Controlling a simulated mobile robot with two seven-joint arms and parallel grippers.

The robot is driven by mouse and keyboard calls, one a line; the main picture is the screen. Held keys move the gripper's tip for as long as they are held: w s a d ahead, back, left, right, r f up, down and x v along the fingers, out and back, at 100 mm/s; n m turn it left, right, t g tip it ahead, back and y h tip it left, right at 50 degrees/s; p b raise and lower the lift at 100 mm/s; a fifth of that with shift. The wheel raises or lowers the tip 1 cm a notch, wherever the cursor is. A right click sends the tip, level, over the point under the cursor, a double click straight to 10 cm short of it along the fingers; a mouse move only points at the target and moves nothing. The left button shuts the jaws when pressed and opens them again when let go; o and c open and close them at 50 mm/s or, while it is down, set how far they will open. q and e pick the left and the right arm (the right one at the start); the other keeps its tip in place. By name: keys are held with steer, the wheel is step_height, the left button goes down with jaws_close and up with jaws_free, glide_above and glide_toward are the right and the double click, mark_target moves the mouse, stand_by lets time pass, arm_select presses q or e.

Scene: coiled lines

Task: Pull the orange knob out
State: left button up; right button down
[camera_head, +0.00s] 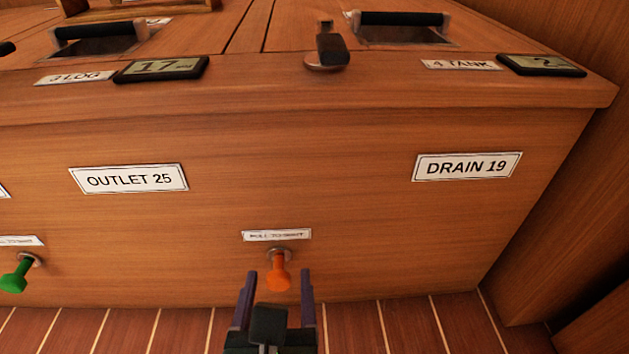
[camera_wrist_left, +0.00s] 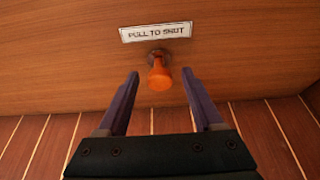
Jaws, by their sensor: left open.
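The orange knob (camera_head: 279,272) sticks out from the wooden cabinet front, low down, under a small label (camera_head: 277,235). In the left wrist view the knob (camera_wrist_left: 160,75) sits near the top middle, below the label (camera_wrist_left: 156,32), which reads "PULL TO SHUT". My left gripper (camera_head: 279,274) is open, its two purple fingers pointing at the cabinet. In the left wrist view the fingers (camera_wrist_left: 160,74) stand to the left and right of the knob with clear gaps on both sides. How deep the knob lies between the fingertips is hard to tell. My right gripper is not in view.
A green knob (camera_head: 17,277) sticks out at the far left. Signs "OUTLET 25" (camera_head: 129,178) and "DRAIN 19" (camera_head: 467,166) are on the cabinet front. The cabinet top overhangs, with a dark lever (camera_head: 331,47) near its edge. The striped plank floor (camera_head: 387,325) below is clear.

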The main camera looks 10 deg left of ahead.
arm_select(q)
jaws_close()
stand_by(0.6)
stand_by(0.9)
